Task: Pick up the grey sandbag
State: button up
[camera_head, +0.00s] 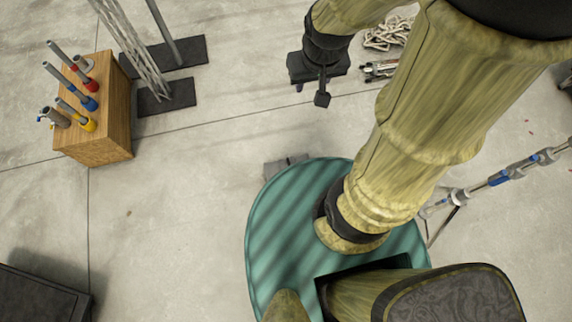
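A grey object (284,167), which looks like the grey sandbag, lies on the floor near the middle of the picture. Its lower part is hidden behind the rim of my teal base, so only a small upper part shows. My gripper (318,80) is black and hangs at the top centre, above and slightly right of the grey object in the picture and clearly apart from it. No object shows in it.
A wooden crate (112,138) with several coloured-collar pipes stands at the left. Dark base plates (168,97) with uprights are beside it. A coiled rope (388,34) lies at the top, a metal stand (500,178) at the right, a dark case (40,296) lower left. The left-centre floor is clear.

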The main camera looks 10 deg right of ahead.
jog(key=shift+s+f, duration=0.1)
jog(key=w+f+b, duration=0.4)
jog(key=f+b, duration=1.2)
jog(key=f, duration=0.9)
jog(key=w+f+b, duration=0.4)
jog(key=f+b, duration=1.2)
jog(key=f, duration=0.9)
jog(key=w+f+g+b, duration=0.1)
jog(key=w+f+b, duration=0.3)
jog(key=f+b, duration=1.3)
notch_tip(320, 180, down, 8)
jog(key=shift+w+a+f, duration=0.2)
jog(key=shift+w+a, duration=0.1)
jog(key=shift+w, duration=0.1)
jog(key=f+b, duration=0.2)
jog(key=f, duration=0.2)
jog(key=w+f+b, duration=0.1)
jog(key=f+b, duration=0.1)
jog(key=f, duration=0.2)
jog(key=f+b, duration=0.3)
jog(key=f, duration=0.1)
jog(key=shift+w, duration=0.15)
jog(key=shift+f, duration=0.1)
